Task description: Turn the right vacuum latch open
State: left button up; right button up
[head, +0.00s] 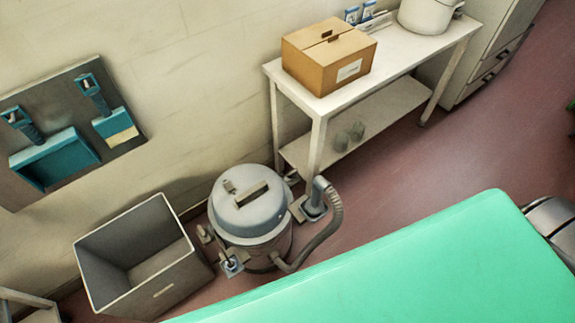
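The vacuum (250,222) is a grey drum with a domed lid and a raised handle (240,195). It stands upright on the floor between a grey bin and a white table. A ribbed grey hose (331,225) curves round its right side. Small fittings stick out at the left and right of the drum, but they are too small to tell which is the right latch or whether it is open. Neither of my grippers is in view.
An open grey bin (180,278) stands left of the vacuum. The white table (408,52) carries a cardboard box (310,72) and a pale pot (425,14). A wall board (60,92) holds blue tools. The reddish floor (440,150) is clear right of the hose.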

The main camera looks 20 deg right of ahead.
aim_at(291, 175)
jog(key=l+z, duration=0.3)
jog(key=l, duration=0.35)
jog(key=l+z, duration=0.3)
jog(key=l, duration=0.3)
